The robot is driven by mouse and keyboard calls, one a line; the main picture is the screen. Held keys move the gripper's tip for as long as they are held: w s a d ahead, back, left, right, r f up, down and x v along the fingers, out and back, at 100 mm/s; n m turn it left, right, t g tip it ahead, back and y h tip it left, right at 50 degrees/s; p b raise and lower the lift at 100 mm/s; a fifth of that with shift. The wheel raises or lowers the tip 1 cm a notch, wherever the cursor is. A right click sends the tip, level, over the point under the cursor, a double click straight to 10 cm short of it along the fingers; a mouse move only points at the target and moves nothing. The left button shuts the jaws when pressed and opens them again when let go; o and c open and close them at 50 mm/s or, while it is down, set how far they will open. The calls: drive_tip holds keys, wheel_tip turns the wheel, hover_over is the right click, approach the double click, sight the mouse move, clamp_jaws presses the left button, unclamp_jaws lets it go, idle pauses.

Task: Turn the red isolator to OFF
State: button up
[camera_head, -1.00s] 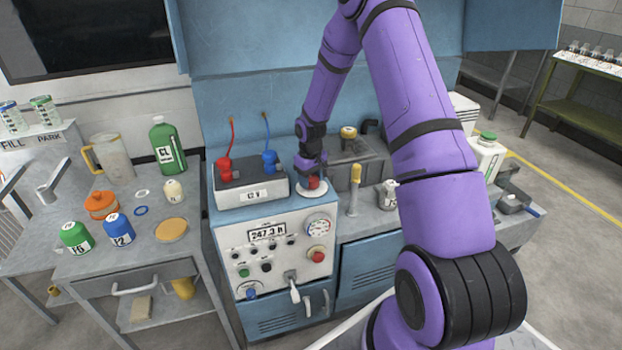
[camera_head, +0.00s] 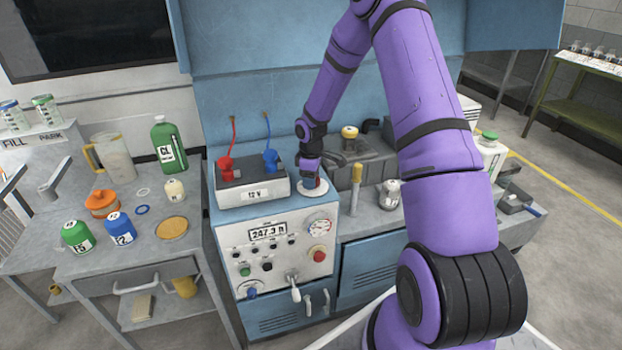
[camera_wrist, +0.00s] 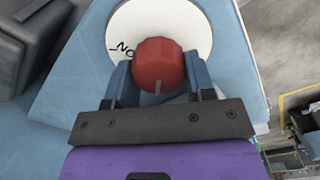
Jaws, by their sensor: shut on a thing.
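The red isolator (camera_wrist: 158,66) is a round red knob on a white disc (camera_wrist: 203,22) on top of the blue cabinet. In the wrist view, ON lettering shows on the disc to the knob's left, and a pale mark on the knob points toward the gripper. My gripper (camera_wrist: 158,80) is shut on the knob, one finger at each side. In the head view my gripper (camera_head: 309,180) stands over the disc and mostly covers the knob. Any OFF lettering is hidden or out of sight.
A battery box (camera_head: 250,192) with a red clamp (camera_head: 225,166) and a blue clamp (camera_head: 270,158) stands left of the isolator. A yellow-topped dispenser (camera_head: 356,178) stands to its right. The front panel (camera_head: 275,250) with gauge and buttons is below.

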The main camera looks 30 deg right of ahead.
idle(0.4)
drive_tip(key=o, duration=0.9)
drive_tip(key=shift+r, duration=0.1)
wheel_tip(320, 180, up, 11)
drive_tip(key=shift+f, duration=0.15)
